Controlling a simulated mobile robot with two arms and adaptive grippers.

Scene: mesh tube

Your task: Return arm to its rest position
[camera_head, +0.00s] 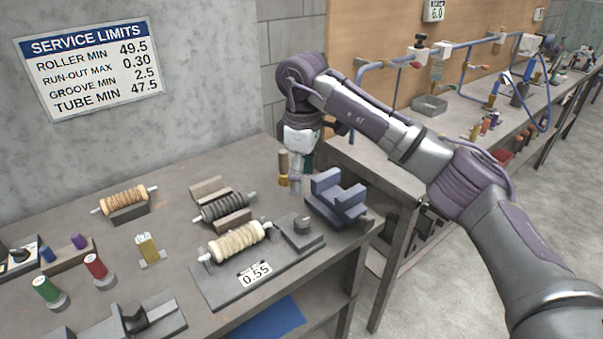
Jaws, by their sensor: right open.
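My right arm comes in from the right edge, bends at the top centre and points down over the bench. Its gripper (298,182) is open, low over the back right of the bench, left of the blue-grey vise (338,203). I see nothing held in it, but its fingertips are small and partly unclear. A wooden-handled tool (283,165) stands close beside its left side, and I cannot tell whether they touch. A cream roller (238,242) lies on a grey fixture in front of the gripper. My left gripper is not in view.
A dark ribbed roller (224,207) lies by wooden blocks, and a tan roller (125,199) rests on a grey cradle. Red (95,266) and green (46,289) cylinders stand at the left. A second bench (350,158) with blue pipework runs behind my arm.

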